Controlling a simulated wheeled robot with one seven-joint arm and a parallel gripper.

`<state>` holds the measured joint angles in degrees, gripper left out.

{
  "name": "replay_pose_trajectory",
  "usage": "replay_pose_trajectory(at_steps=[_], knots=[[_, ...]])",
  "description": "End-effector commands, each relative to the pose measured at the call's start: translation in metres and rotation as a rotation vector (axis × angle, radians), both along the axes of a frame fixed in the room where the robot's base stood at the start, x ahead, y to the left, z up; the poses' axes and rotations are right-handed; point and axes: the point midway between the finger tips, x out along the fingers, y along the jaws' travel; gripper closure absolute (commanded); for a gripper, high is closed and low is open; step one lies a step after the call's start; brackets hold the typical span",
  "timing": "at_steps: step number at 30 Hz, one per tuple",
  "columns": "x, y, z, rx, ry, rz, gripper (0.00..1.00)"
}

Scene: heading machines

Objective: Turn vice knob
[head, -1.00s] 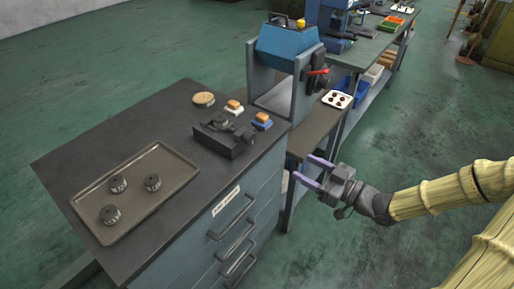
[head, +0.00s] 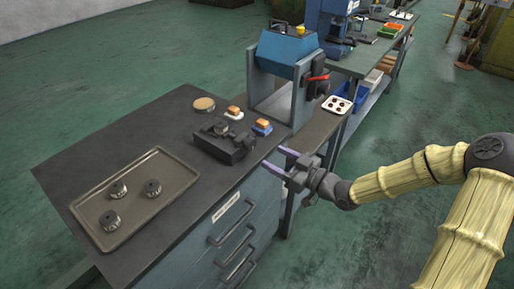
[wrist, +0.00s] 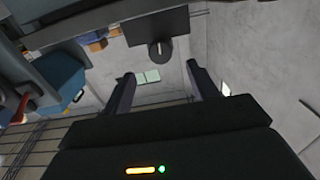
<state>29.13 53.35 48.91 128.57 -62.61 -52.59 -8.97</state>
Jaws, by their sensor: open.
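The dark vice (head: 229,147) sits on the black bench top, close to the right edge. Its round dark knob (wrist: 160,50) shows in the wrist view on the face of the vice body (wrist: 155,25); I cannot make the knob out in the head view. My gripper (head: 274,159) is open and empty, just off the right edge of the bench, with its fingers pointing toward the vice. In the wrist view the knob lies in line with the gap between the fingertips (wrist: 160,72), apart from both fingers.
A tray (head: 184,178) with three dark knobbed parts lies on the left of the bench top (head: 112,153). A round tan disc (head: 204,104) and two small brushes (head: 234,112) (head: 262,127) lie near the vice. A blue machine (head: 286,51) stands behind.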

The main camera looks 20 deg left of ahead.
Motion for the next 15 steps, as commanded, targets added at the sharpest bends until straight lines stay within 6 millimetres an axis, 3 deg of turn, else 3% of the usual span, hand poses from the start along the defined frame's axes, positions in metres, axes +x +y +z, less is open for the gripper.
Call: replay_pose_trajectory(at_steps=[9, 15], knots=[[0.021, 0.052, 0.001, 0.001, 0.001, 0.002, 0.41], [0.028, 0.069, 0.000, 0.000, 0.000, 0.000, 0.41]])
